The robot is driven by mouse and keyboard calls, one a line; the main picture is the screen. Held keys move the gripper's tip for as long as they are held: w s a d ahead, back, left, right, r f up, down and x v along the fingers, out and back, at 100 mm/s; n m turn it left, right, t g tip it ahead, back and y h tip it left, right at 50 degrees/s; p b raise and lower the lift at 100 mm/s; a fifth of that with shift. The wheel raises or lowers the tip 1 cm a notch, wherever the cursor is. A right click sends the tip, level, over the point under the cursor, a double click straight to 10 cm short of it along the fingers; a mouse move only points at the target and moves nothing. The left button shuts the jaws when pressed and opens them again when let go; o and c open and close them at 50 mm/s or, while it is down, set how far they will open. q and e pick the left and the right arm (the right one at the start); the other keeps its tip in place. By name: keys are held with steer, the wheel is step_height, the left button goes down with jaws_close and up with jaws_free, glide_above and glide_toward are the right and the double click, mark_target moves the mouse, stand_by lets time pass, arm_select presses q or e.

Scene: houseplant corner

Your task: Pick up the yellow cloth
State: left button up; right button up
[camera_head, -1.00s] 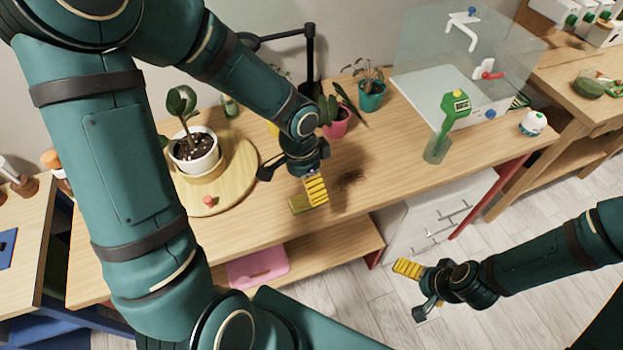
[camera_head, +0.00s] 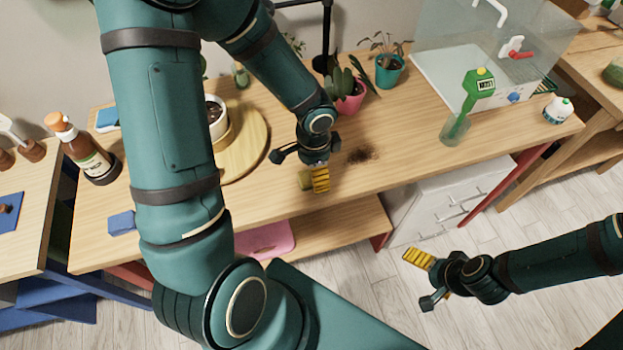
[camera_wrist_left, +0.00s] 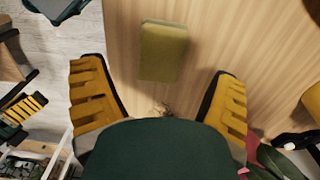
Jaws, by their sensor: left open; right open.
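The yellow cloth (camera_head: 305,180) is a small olive-yellow folded pad on the wooden bench near its front edge, partly behind my left gripper in the head view. In the left wrist view the cloth (camera_wrist_left: 163,52) lies flat, beyond and between the fingers. My left gripper (camera_head: 318,178) is open above the bench, close to the cloth; its yellow ribbed fingers also show in the wrist view (camera_wrist_left: 157,88), apart and empty. My right gripper (camera_head: 427,279) is open and empty over the floor in front of the bench.
A round wooden board (camera_head: 246,150) with a pot lies left of the gripper, partly behind my arm. Spilled soil (camera_head: 361,155) lies just right. A pink pot (camera_head: 351,101) and teal pot (camera_head: 390,72) stand behind.

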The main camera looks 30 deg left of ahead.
arm_select(q)
steer(key=shift+f+b, duration=0.4)
steer(key=shift+f, duration=1.2)
steer(key=c, duration=1.1)
steer(key=shift+o, duration=0.2)
steer(key=shift+r, duration=0.15)
step_height(320, 180, up, 10)
steer(key=p, duration=0.3)
steer(key=w+d+f+n, duration=0.1)
steer(key=d+f+n, duration=0.1)
steer(key=w+d+f+n, duration=0.1)
steer(key=w+d+n, duration=0.1)
steer(key=n, duration=0.1)
steer(key=w+d+f+n, duration=0.1)
steer(key=w+f+n, duration=0.1)
steer(key=n, duration=0.1)
steer(key=shift+d+f+b, duration=0.3)
steer(key=shift+d+b, duration=0.1)
